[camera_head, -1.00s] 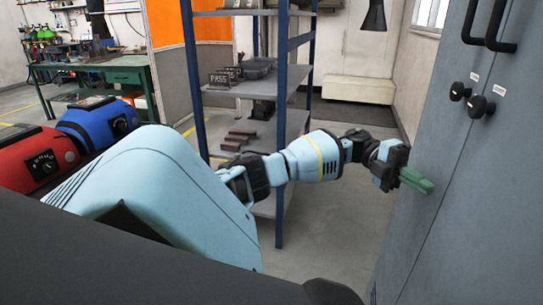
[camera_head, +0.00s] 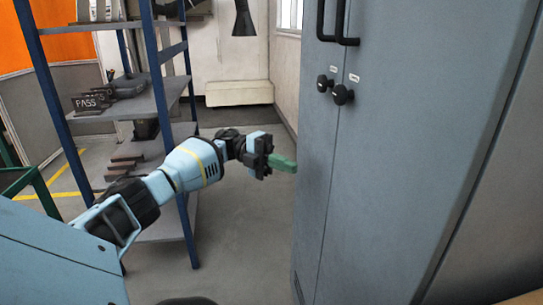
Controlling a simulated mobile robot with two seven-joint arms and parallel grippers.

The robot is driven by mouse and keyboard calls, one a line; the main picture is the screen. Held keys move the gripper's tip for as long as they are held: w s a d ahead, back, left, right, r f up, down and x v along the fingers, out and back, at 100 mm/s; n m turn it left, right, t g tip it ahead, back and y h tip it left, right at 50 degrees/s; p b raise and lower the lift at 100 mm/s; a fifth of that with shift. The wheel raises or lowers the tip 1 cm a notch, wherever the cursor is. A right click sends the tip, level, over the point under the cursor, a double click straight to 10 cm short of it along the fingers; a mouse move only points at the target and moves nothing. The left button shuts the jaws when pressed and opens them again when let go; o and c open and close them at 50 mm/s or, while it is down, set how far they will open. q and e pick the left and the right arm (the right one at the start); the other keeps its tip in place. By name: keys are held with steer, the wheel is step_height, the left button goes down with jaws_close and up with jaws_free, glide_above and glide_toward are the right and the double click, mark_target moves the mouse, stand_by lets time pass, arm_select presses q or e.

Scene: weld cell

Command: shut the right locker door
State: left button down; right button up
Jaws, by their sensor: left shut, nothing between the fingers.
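The grey-blue locker fills the right of the view. Its right locker door (camera_head: 410,130) is the wide panel to the right of the long seam, and it looks flush with the left locker door (camera_head: 322,150). I see no open gap between them. My left gripper (camera_head: 284,163) has green fingers, shut and empty, pointing right at the left door. Whether the fingertips touch it I cannot tell. My right gripper is not in view.
A blue-post shelf rack (camera_head: 170,110) stands at the left, behind my left arm, with dark metal parts and a PASS sign (camera_head: 88,103). Bare grey floor (camera_head: 240,225) lies between rack and locker. A pale bench (camera_head: 240,93) stands by the back wall.

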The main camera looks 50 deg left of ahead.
arm_select(q)
steer(key=w+a+b, duration=0.1)
steer(key=a+b, duration=0.1)
steer(key=a, duration=0.4)
steer(key=shift+b, duration=0.3)
steer(key=shift+w+a, duration=0.1)
steer(key=shift+a, duration=0.05)
stand_by(0.4)
